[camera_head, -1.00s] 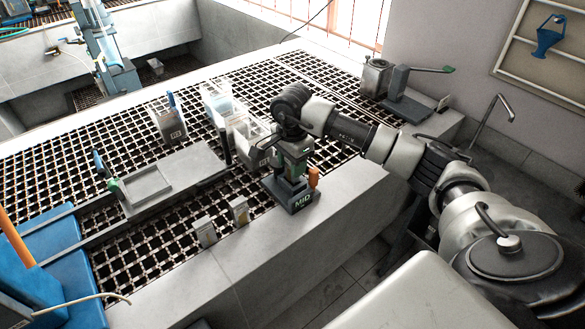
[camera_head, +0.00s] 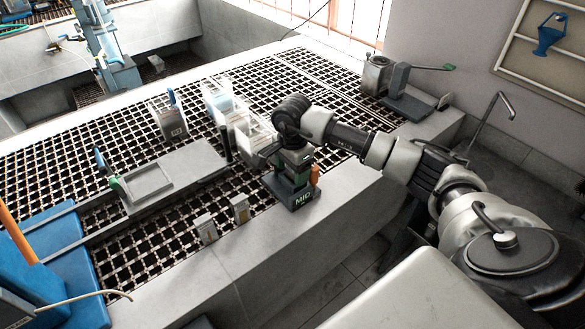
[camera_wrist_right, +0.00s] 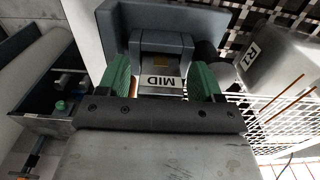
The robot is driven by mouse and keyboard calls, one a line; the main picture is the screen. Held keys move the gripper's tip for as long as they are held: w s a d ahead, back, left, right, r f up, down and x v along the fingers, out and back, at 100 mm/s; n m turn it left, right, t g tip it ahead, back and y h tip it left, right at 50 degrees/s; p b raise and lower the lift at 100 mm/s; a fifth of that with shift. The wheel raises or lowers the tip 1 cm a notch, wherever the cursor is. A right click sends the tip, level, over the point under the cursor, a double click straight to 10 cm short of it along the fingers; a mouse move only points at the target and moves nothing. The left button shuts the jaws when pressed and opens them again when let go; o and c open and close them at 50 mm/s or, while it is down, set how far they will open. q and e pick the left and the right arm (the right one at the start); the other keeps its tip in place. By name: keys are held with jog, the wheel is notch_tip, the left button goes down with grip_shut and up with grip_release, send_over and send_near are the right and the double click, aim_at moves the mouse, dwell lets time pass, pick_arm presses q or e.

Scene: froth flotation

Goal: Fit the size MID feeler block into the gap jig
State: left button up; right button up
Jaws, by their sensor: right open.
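A dark grey stand marked MID (camera_head: 303,198) stands at the near edge of the grating. My right gripper (camera_head: 291,172) points down over it. In the right wrist view, a grey block with a white MID label (camera_wrist_right: 160,78) lies between the green fingers of my right gripper (camera_wrist_right: 161,82). The fingers are open, one on each side of the block; contact is not clear. Two small upright pieces with a gap between them, a left one (camera_head: 206,229) and a right one (camera_head: 240,210), stand left of the stand; I cannot tell if they are the gap jig. My left gripper is not in view.
A grey plate with a shallow tray (camera_head: 146,184) lies further left. Clear containers (camera_head: 250,132) and a labelled box (camera_head: 172,123) stand behind. An orange-topped piece (camera_head: 315,175) is close at the gripper's right. The front ledge (camera_head: 262,262) is bare.

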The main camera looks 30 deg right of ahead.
jog(key=shift+r, duration=0.3)
notch_tip(320, 180, up, 10)
jog(key=b, duration=0.2)
jog(key=shift+r+b, duration=0.25)
jog(key=shift+b, duration=0.1)
jog(key=shift+r, duration=0.65)
